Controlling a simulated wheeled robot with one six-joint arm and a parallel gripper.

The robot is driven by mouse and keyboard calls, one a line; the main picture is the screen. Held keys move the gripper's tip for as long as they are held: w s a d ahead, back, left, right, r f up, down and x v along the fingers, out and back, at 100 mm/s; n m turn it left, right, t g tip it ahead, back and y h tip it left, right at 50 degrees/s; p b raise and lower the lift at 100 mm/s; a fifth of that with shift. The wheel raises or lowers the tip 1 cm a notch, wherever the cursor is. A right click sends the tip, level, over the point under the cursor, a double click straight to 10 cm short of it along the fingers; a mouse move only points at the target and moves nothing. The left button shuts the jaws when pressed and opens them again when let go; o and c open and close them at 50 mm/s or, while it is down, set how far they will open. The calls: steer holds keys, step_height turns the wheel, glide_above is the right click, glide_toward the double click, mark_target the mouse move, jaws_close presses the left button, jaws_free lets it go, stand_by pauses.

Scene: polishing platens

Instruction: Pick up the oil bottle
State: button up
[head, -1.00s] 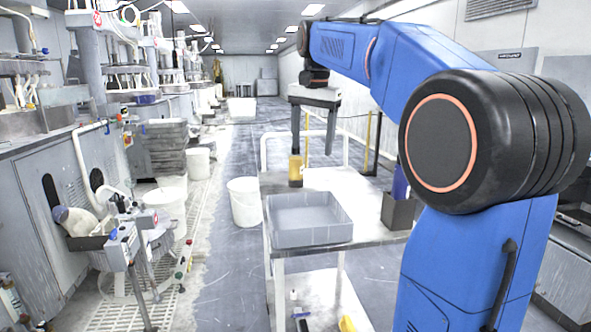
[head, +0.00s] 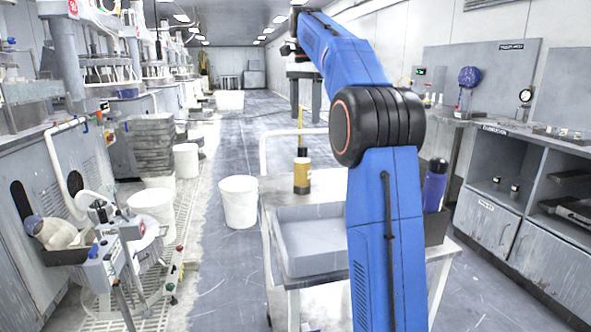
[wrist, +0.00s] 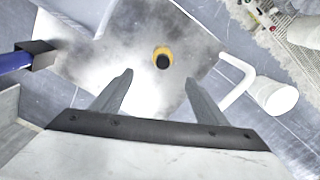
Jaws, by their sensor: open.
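The oil bottle, amber with a black neck and top (head: 302,178), stands upright on the cart top (head: 330,182), behind the grey tray. The wrist view shows it from above as a yellow ring around a black cap (wrist: 162,58). My gripper (head: 305,105) is open and empty, pointing down, with its fingers well above the bottle's top in the head view. In the wrist view the bottle appears just beyond the gap between my fingertips (wrist: 159,76), not between them. Nothing hides the bottle.
A grey tray (head: 300,262) fills the cart's near part. A blue bottle (head: 435,185) stands in a dark holder (head: 436,226) at the cart's right side. A white rail (head: 263,155) rises at the cart's far end. White buckets (head: 239,205) stand left of it on the floor.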

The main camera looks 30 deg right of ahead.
mark_target(304, 147)
step_height(304, 147, down, 12)
steer(key=shift+w, duration=0.1)
steer(key=shift+w+a+f, duration=0.1)
steer(key=shift+f, duration=1.25)
steer(key=shift+w+a+f, duration=0.1)
steer(key=shift+f, duration=1.2)
steer(key=c, duration=1.4)
step_height(304, 147, up, 10)
steer(key=shift+r, duration=0.15)
steer(key=shift+c, duration=0.2)
steer(key=shift+f, duration=5)
